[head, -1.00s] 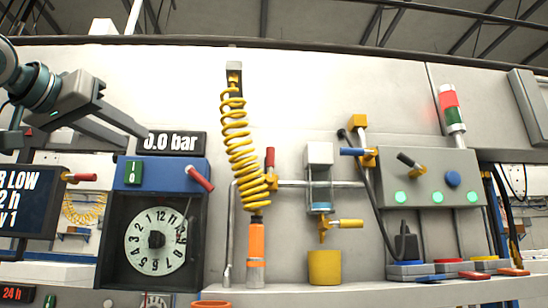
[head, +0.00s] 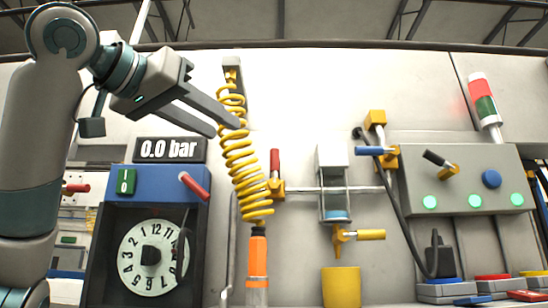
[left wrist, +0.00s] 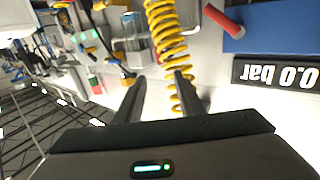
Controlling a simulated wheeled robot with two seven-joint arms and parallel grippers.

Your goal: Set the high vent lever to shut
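No label marks the high vent lever. A blue-handled lever (head: 369,151) on a yellow valve sits high at centre right, its handle pointing left. A red-handled lever (head: 275,163) on a yellow valve stands upright beside the yellow coiled hose, and a yellow-handled lever (head: 371,235) lies level lower down. My left gripper (head: 225,128) is open and empty, its fingertips up by the coil, left of these levers. In the left wrist view, its fingers (left wrist: 158,82) are apart, with the coil beyond them. My right gripper is not in view.
The yellow coiled hose (head: 240,155) hangs at my left fingertips; contact is unclear. A 0.0 bar display (head: 170,150) and a blue-topped dial box (head: 150,183) with a red lever (head: 195,186) stand left. A grey button panel (head: 465,185) is at right. The wall above the valves is bare.

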